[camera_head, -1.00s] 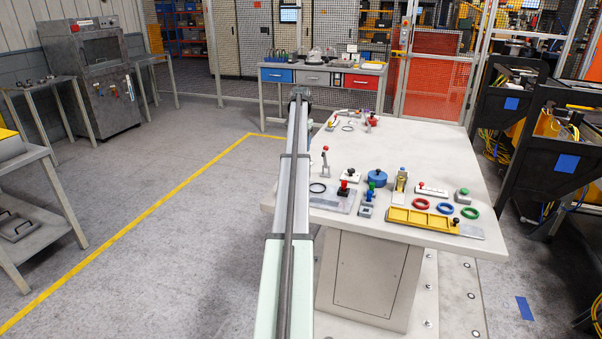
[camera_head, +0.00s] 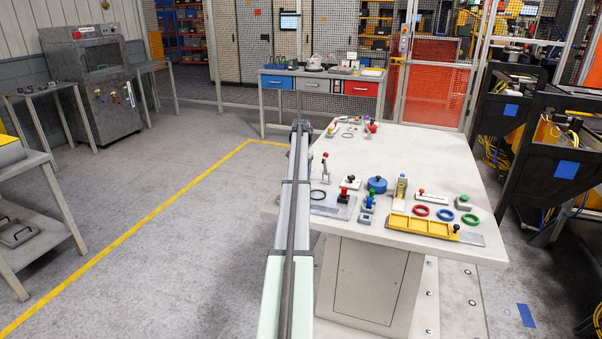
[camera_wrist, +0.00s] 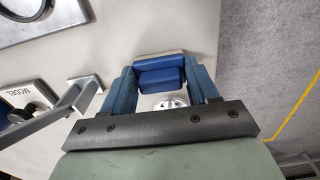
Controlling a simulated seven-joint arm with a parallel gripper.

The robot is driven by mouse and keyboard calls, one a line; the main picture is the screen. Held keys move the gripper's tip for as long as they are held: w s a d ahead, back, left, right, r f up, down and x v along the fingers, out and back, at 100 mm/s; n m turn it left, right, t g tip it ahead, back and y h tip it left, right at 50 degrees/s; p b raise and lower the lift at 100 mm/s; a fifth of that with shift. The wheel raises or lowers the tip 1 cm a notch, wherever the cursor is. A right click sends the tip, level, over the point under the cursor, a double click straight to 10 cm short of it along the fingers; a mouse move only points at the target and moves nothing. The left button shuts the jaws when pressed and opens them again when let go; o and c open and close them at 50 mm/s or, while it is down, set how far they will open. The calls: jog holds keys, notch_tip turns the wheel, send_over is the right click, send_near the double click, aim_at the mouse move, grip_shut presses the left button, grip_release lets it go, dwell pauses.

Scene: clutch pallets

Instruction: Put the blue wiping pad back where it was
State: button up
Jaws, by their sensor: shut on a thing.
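The blue wiping pad (camera_wrist: 158,73), a small block with a pale edge along its far side, shows in the wrist view. My gripper (camera_wrist: 160,80) is shut on it, with one blue finger on each side. The pad is over the pale worktable near its edge, and I cannot tell whether it touches the top. In the head view my arm hides the gripper and pad. The place where the pad was before cannot be made out.
In the wrist view, a metal lever clamp (camera_wrist: 80,98) stands close left of my gripper, with a round-holed plate (camera_wrist: 25,10) beyond. The worktable (camera_head: 430,165) carries clamps, coloured rings and a yellow tray (camera_head: 420,227) towards its front. Its middle is clear. Floor lies right in the wrist view.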

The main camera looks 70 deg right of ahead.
jog(key=o, duration=1)
jog(key=shift+f, duration=0.1)
notch_tip(320, 180, up, 12)
jog(key=shift+r, duration=0.15)
dwell(0.4)
